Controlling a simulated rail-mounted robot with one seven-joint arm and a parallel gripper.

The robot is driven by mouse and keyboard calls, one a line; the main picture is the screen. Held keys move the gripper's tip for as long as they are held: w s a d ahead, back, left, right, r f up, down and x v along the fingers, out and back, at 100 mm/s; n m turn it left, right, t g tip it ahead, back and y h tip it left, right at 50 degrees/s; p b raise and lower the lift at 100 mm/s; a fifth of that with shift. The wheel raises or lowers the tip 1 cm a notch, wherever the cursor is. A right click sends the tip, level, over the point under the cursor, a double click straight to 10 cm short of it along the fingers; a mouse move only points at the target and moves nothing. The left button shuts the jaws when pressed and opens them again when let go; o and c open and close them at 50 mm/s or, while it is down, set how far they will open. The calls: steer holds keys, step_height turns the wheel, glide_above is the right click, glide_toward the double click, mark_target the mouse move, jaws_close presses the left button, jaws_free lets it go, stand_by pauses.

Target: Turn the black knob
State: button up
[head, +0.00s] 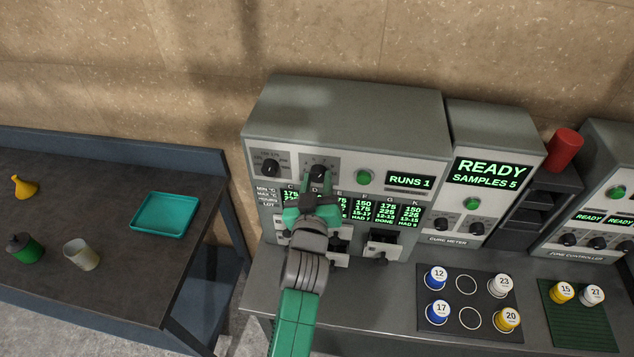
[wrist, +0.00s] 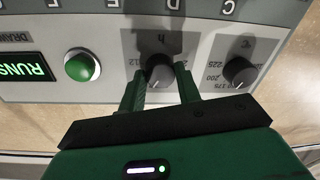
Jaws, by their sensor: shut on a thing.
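The black knob (wrist: 159,72) marked "h" sits on the grey panel of the press machine. In the head view this knob (head: 318,172) shows just above my gripper (head: 314,190). In the wrist view my green gripper (wrist: 163,85) has one finger on each side of the knob and is shut on it. A second black knob (wrist: 240,72), marked °C, is to the right in the wrist view; in the head view it is the left knob (head: 270,167). The knob's pointer is hard to read between the fingers.
A green button (wrist: 80,66) and the "RUNS 1" display (head: 410,181) are beside the knob. Drawers with handles (head: 383,247) lie below. A black mat (head: 452,318) with numbered jars is in front of the cure meter. A teal tray (head: 166,214) is on the left table.

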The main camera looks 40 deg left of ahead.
steer(key=m, duration=0.5)
steer(key=shift+m, duration=0.6)
steer(key=o, duration=1)
steer(key=v, duration=0.8)
steer(key=shift+a+b, duration=0.1)
steer(key=shift+b, duration=0.25)
